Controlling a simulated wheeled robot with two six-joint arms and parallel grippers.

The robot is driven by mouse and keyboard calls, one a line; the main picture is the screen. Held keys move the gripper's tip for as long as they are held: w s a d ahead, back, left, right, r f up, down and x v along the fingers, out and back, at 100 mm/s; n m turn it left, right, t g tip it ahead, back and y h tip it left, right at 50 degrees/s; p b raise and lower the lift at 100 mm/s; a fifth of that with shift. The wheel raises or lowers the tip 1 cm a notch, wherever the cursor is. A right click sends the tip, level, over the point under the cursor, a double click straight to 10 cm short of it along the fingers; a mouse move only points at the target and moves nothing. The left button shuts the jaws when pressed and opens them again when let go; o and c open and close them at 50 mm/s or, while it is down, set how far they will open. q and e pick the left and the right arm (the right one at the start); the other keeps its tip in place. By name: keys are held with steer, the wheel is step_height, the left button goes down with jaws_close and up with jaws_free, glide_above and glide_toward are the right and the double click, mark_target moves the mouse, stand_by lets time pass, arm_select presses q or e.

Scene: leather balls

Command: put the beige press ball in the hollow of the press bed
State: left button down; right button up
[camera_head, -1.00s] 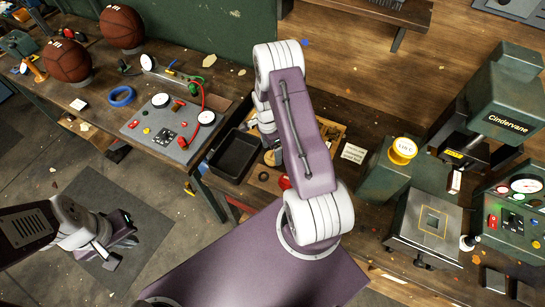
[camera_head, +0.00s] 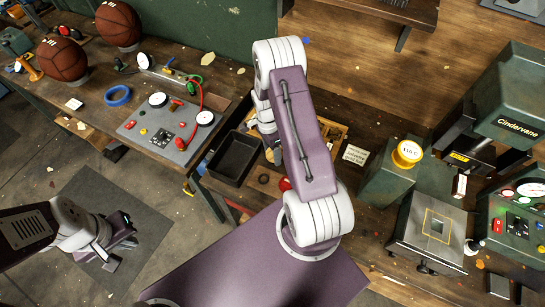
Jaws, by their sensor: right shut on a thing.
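My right gripper (camera_head: 268,142) is mostly hidden beneath my own arm, beside the black tray. A small beige rounded thing (camera_head: 270,156) shows at its fingertips, seemingly the press ball; the rest is hidden. The gripper is shut on it, well to the left of the bed. My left gripper (camera_head: 122,246) is open and empty over the floor mat at the lower left.
The green press (camera_head: 510,95) overhangs behind the bed. A gauge post (camera_head: 408,153) stands left of it, a control box (camera_head: 515,215) right. A black tray (camera_head: 220,178) and wooden crate (camera_head: 335,135) lie near my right arm. Two brown balls (camera_head: 62,58) sit at the far left.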

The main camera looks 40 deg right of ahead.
step_height(320, 180, up, 2)
steer(key=shift+b, duration=0.3)
steer(key=s+d+r+b, duration=0.2)
steer(key=s+d+r, duration=0.2)
steer(key=s+r, duration=0.3)
steer(key=s, duration=0.4)
steer(key=shift+s, duration=0.15)
